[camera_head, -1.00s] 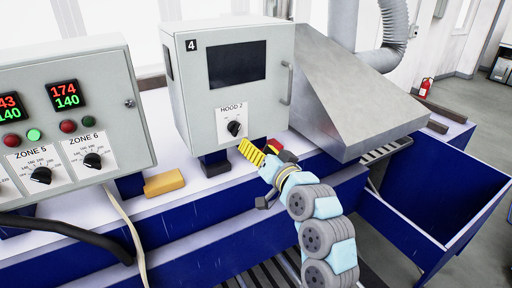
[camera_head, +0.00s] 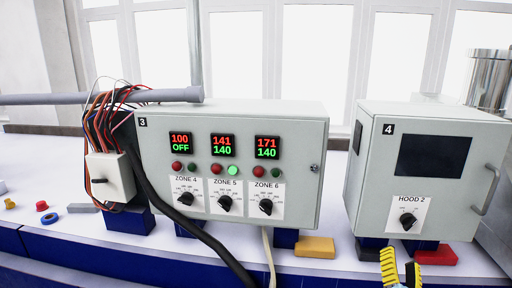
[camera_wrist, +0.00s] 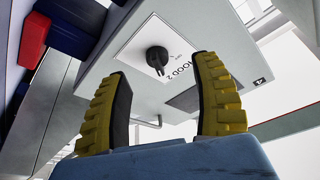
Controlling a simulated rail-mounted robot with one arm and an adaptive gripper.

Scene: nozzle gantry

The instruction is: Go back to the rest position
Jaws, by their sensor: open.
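My gripper (camera_head: 401,270) shows only by its yellow ribbed fingertips at the bottom right of the head view, below the hood 2 box. In the wrist view my gripper (camera_wrist: 165,100) is open, with two yellow and black fingers apart and nothing between them. The HOOD 2 knob (camera_wrist: 157,56) shows beyond the fingertips, on its white label, not touched by them. The same black knob (camera_head: 407,220) is on the front of the grey box numbered 4 (camera_head: 440,122) in the head view. My arm is otherwise out of view.
Control box 3 (camera_head: 150,165) with ZONE 4, 5 and 6 knobs stands left of box 4. A yellow block (camera_head: 315,247) and a red block (camera_head: 437,256) lie on the white bench near its front edge. A black cable (camera_head: 205,235) hangs in front of box 3.

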